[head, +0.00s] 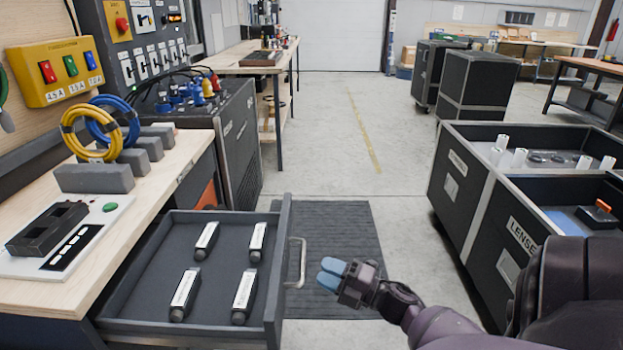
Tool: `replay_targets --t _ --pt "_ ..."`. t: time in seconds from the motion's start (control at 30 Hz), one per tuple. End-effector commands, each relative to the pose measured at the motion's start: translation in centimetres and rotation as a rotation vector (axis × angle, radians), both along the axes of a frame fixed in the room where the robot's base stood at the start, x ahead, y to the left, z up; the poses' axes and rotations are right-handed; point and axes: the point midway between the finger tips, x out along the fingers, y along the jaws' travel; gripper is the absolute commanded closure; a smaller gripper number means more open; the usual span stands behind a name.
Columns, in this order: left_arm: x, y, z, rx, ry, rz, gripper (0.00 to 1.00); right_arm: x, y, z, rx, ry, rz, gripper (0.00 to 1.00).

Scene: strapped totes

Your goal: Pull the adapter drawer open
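The adapter drawer (217,225) is pulled out from under the wooden bench at the lower left. Several dark adapters with white labels lie apart on its floor, one of them (185,291) near the front left. A pale bar handle (297,262) is on the drawer's right-hand face. My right gripper (331,274), with blue fingertips, is just right of the handle, with a small gap between them in the picture. Its fingertips look close together and I see nothing between them, but their opening is not clear. My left gripper is not in view.
The bench (60,290) carries a white panel device, grey blocks and coiled cables (95,130). Dark totes, one labelled LENSES (520,237), stand at the right. A dark mat (330,240) covers the floor between, and the aisle behind is clear.

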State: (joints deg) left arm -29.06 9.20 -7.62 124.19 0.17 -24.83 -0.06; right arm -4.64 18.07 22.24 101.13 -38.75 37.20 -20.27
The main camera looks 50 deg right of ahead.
Motion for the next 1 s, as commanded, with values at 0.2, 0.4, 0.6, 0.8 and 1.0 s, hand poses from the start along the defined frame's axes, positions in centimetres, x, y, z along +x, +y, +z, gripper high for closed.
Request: replay_targets --t 0.2,0.4,0.6,0.8,1.0 --pt "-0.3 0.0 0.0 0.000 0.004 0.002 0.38 -3.0 -0.8 -0.5 0.001 0.000 -0.001 0.63" --pt "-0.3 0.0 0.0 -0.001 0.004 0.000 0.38 -3.9 -1.1 -0.7 0.000 -0.001 0.000 0.63" --pt "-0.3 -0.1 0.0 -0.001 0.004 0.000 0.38 -4.0 -1.1 -0.7 -0.001 -0.001 0.000 0.63" --pt "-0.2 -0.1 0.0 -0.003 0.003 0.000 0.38 -4.0 -1.1 -0.7 0.000 -0.001 0.000 0.63" --pt "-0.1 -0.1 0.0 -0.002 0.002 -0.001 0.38 -4.0 -1.1 -0.7 0.001 -0.001 0.000 0.63"
